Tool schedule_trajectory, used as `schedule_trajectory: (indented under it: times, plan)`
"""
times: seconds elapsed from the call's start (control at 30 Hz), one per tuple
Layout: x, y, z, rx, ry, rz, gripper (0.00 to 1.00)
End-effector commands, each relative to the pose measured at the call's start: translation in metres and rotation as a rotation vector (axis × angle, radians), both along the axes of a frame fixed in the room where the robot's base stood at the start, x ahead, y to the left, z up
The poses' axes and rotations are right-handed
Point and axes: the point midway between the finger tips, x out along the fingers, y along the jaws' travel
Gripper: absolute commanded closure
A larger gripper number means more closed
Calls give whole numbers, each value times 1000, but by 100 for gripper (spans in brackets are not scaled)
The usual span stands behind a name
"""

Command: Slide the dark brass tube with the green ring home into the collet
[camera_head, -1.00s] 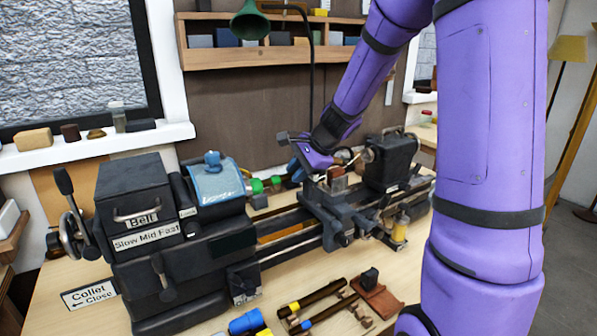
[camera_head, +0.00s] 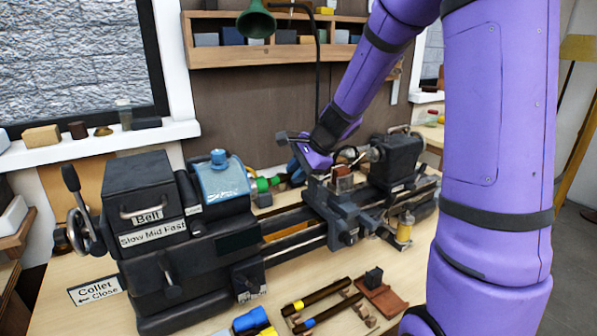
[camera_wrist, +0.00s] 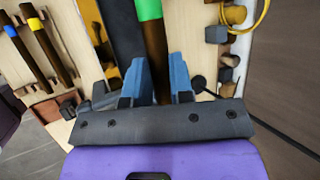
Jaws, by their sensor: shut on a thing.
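My gripper (camera_wrist: 157,74) is shut on the dark brass tube (camera_wrist: 154,45), which runs between its blue fingers. The tube's green ring (camera_wrist: 149,9) shows at the top edge of the wrist view. In the head view my gripper (camera_head: 302,158) is over the lathe bed, to the right of the headstock (camera_head: 165,235). Green parts (camera_head: 263,185) show just right of the blue-covered headstock, at the collet side. The collet mouth is hidden behind the cover, so I cannot tell how far in the tube's end is.
The lathe carriage (camera_head: 343,215) and tailstock (camera_head: 395,160) are close under and right of my gripper. Tubes with a yellow ring (camera_head: 299,305) and a blue ring (camera_head: 309,322) lie in front on the bench.

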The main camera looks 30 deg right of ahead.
Motion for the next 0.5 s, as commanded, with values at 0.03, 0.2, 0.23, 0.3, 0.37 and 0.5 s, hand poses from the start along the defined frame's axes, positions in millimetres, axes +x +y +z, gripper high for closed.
schedule_trajectory:
  times: [0.03,0.2,0.23,0.3,0.37,0.5]
  plan:
    - [0,1,0,0,0,1,100]
    - [0,4,0,0,0,0,100]
    - [0,5,0,0,0,0,100]
    - [0,6,0,1,0,0,100]
    - [0,7,0,1,0,0,100]
    - [0,9,0,1,0,0,100]
